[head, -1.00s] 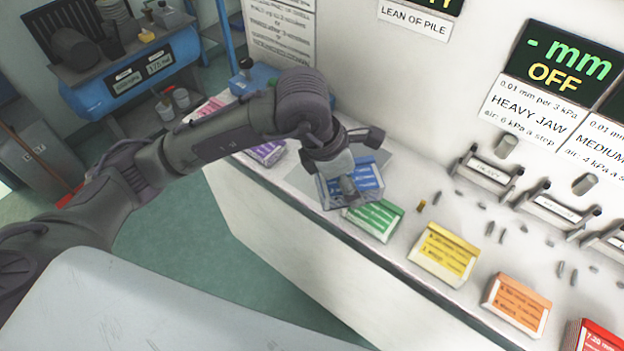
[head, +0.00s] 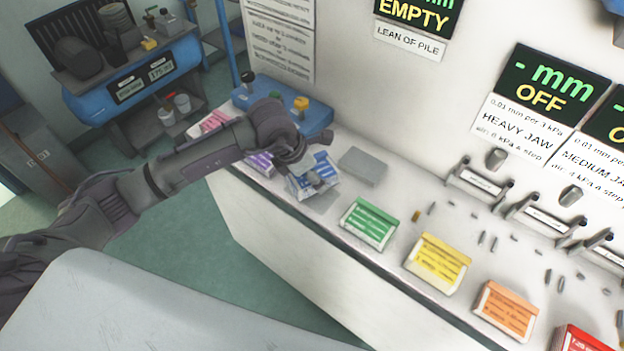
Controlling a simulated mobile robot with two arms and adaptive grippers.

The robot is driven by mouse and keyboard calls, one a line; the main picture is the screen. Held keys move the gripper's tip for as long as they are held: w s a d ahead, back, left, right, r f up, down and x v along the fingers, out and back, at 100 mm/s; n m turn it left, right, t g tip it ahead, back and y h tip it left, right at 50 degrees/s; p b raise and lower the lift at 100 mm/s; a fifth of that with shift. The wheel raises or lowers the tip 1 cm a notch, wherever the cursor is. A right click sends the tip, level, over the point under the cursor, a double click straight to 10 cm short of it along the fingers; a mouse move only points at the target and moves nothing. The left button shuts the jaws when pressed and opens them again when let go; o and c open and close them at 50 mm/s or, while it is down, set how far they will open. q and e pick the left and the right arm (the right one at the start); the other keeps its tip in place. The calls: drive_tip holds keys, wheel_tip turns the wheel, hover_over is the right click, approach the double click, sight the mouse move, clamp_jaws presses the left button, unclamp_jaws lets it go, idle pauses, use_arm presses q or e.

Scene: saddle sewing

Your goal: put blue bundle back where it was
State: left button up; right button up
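The blue bundle (head: 326,170) is on the left part of the white counter, in the row between the purple bundle (head: 261,163) and the green bundle (head: 369,223). My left gripper (head: 313,179) reaches over it from the left and is shut on it, hiding part of its top. A shadow shows on the counter just in front of the bundle, so it appears slightly raised; exact contact with the counter is hard to tell. My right gripper is not in view.
A bare grey block (head: 362,167) lies right of the blue bundle, toward the wall. Yellow (head: 438,262), orange (head: 505,309) and red (head: 582,340) bundles continue the row. A blue fixture (head: 300,115) stands behind my gripper. Small metal pieces are scattered along the right counter.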

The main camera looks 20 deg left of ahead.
use_arm(q)
wheel_tip(320, 180, down, 3)
drive_tip(key=shift+f+p, duration=0.15)
drive_tip(key=shift+p, duration=0.55)
drive_tip(key=shift+f, duration=0.2)
drive_tip(key=shift+f, duration=0.1)
drive_tip(key=o, duration=1.4)
drive_tip(key=shift+c, duration=0.2)
drive_tip(key=b+v, duration=0.3)
drive_tip(key=v, duration=0.7)
drive_tip(key=shift+s+r+b, duration=0.1)
drive_tip(key=shift+r+b, duration=0.25)
drive_tip(key=shift+b, duration=0.05)
drive_tip(key=shift+v, duration=0.75)
